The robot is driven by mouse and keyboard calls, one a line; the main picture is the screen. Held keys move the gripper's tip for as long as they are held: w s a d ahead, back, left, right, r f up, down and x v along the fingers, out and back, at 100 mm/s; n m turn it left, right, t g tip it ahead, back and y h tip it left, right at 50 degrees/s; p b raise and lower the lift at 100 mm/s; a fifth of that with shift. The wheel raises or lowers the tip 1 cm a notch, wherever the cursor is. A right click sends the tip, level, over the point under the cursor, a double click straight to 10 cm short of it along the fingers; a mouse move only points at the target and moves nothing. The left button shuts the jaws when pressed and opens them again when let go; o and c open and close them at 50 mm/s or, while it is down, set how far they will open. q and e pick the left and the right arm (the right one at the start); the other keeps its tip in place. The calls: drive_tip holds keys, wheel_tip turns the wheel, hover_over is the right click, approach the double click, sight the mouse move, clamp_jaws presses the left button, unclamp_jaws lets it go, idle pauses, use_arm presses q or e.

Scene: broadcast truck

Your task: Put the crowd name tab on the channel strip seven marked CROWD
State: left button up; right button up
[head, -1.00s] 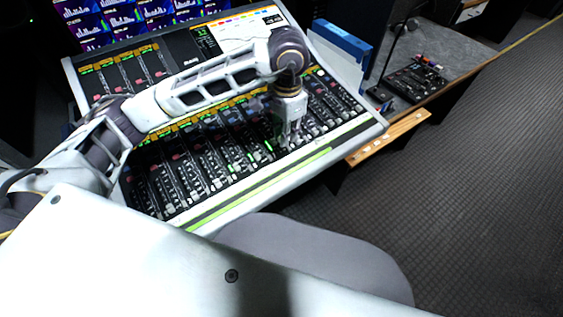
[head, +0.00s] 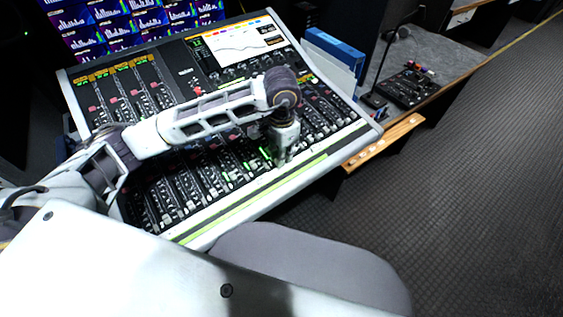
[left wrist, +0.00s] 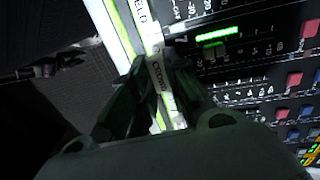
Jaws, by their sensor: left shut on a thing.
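My left gripper (head: 281,163) points down at the front edge of the mixing console (head: 222,213). In the left wrist view its fingers (left wrist: 152,72) are shut on a small white name tab (left wrist: 158,76) lettered CROWD. The tab is at or just above the pale scribble strip (left wrist: 123,30) along the console's front; I cannot tell whether it touches. A label reading FIELD (left wrist: 142,12) lies on the strip just beyond the fingers. The mark of channel strip seven cannot be made out; the fingers cover part of the strip. My right gripper is not in view.
Faders and lit green buttons (left wrist: 218,36) lie right beside the fingers. A wooden ledge (head: 384,141) with small pale pieces joins the console's right side. Blue binders (head: 335,47) and a small control box with a gooseneck microphone (head: 408,88) stand beyond.

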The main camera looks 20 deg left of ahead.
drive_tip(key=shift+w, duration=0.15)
use_arm(q)
drive_tip(key=shift+f, duration=1.85)
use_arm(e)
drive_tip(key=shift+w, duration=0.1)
use_arm(q)
drive_tip(key=shift+f, duration=0.1)
